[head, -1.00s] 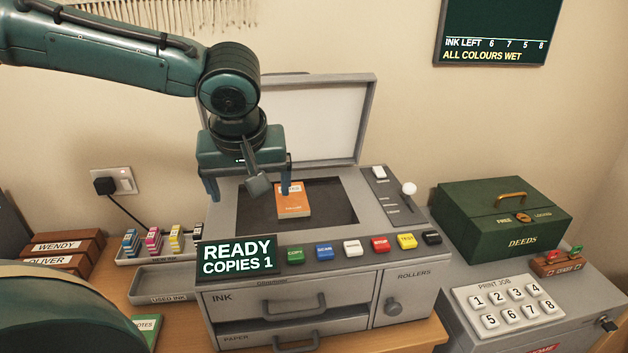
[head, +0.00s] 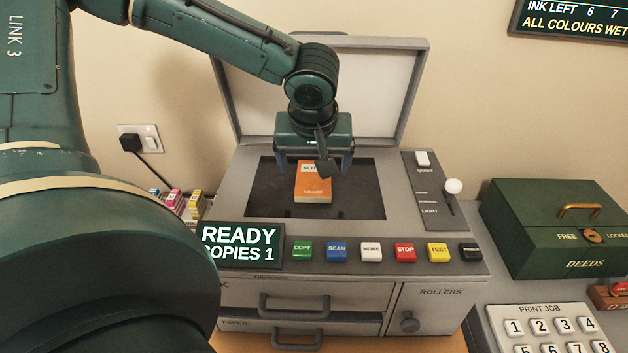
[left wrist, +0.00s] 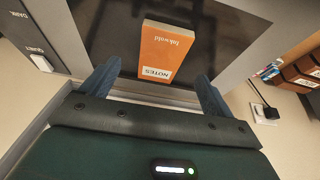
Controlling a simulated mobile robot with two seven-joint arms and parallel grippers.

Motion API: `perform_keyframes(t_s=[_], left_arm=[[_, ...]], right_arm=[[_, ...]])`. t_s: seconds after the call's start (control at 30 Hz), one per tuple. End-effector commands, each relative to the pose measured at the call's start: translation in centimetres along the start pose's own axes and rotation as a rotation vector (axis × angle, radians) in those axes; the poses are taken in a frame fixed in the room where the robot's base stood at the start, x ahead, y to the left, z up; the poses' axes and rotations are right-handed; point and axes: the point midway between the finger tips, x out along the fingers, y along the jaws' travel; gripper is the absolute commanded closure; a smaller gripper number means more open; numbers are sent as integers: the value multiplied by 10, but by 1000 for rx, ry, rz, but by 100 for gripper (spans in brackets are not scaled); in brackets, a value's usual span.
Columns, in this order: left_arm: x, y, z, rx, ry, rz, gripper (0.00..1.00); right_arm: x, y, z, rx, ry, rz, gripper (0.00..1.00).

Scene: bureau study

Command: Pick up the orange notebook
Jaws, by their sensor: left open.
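The orange notebook (head: 313,188), with a white label, lies flat on the dark glass (head: 358,200) of the copier, under the raised lid. It also shows in the left wrist view (left wrist: 167,48), with its label end towards my gripper. My left gripper (head: 313,170) is open above the notebook, pointing down, with one finger to each side of it in the head view. In the left wrist view the fingers (left wrist: 155,85) stand wide apart and the notebook lies beyond them, apparently untouched. Part of the notebook's far end is covered by my wrist parts. My right gripper is not in view.
The open copier lid (head: 385,85) stands upright behind my left gripper. A row of coloured buttons (head: 370,252) runs along the copier's front, with a lever (head: 452,190) at right. A green deeds box (head: 560,235) stands further right. Ink cartridges (head: 188,203) are at left.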

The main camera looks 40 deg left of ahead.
Motion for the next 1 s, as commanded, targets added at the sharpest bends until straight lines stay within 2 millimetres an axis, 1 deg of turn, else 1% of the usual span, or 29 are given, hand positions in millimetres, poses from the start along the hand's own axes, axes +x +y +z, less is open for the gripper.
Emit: perform_keyframes(t_s=[0.13, 0.3, 0.4, 0.5, 0.67, 0.77, 1.0], left_arm=[[14, -2, -2, -2, -2, -3, 13], [41, -3, -5, -1, -3, -4, 13], [50, -3, -6, 0, -1, -3, 13], [53, -3, -6, 0, 0, -1, 13], [53, -2, -6, -1, 1, 0, 13], [53, -2, -6, -1, 0, 0, 19], [53, -2, -6, -1, 0, 0, 39]], right_arm=[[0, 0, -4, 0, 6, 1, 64], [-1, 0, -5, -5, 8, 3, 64], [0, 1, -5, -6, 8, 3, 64], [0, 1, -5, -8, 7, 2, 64], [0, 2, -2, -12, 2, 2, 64], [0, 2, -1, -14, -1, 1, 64], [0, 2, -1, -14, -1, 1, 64]])
